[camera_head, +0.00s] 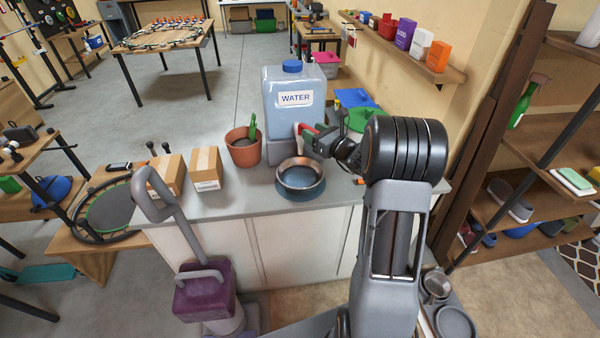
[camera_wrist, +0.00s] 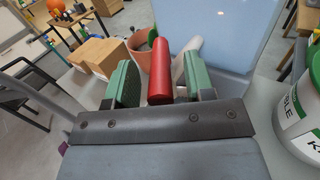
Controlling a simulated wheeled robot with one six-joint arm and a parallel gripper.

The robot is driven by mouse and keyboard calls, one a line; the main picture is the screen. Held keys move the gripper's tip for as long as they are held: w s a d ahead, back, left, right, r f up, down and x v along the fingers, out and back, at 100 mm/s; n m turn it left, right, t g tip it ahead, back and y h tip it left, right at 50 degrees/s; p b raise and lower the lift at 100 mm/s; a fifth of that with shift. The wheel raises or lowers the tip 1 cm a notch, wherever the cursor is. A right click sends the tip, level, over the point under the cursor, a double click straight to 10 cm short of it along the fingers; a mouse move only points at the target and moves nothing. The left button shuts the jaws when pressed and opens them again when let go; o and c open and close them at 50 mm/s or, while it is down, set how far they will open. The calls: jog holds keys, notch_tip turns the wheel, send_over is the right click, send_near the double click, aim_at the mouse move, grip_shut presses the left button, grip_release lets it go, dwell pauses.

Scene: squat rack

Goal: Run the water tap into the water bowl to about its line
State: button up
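A clear blue water tank (camera_head: 294,97) labelled WATER stands on a grey block on the counter. The water bowl (camera_head: 299,176), metallic with a blue round base, sits in front of it. I cannot make out its line or the water level, and no stream is visible. The red tap handle (camera_wrist: 160,72) stands between the two green finger pads of my gripper (camera_wrist: 160,85) in the wrist view, with gaps showing beside it. In the head view my gripper (camera_head: 312,138) is at the red handle, above and behind the bowl, partly hiding the tap.
A terracotta pot with a cactus (camera_head: 243,150) stands left of the tank. Two cardboard boxes (camera_head: 206,165) are further left on the counter. A green-lidded tub (camera_head: 362,119) is close right of my gripper. Bare counter (camera_head: 240,200) lies left of the bowl.

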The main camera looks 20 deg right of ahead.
jog(key=shift+f, duration=0.1)
jog(key=shift+b+v, duration=0.35)
jog(key=shift+v, duration=3.2)
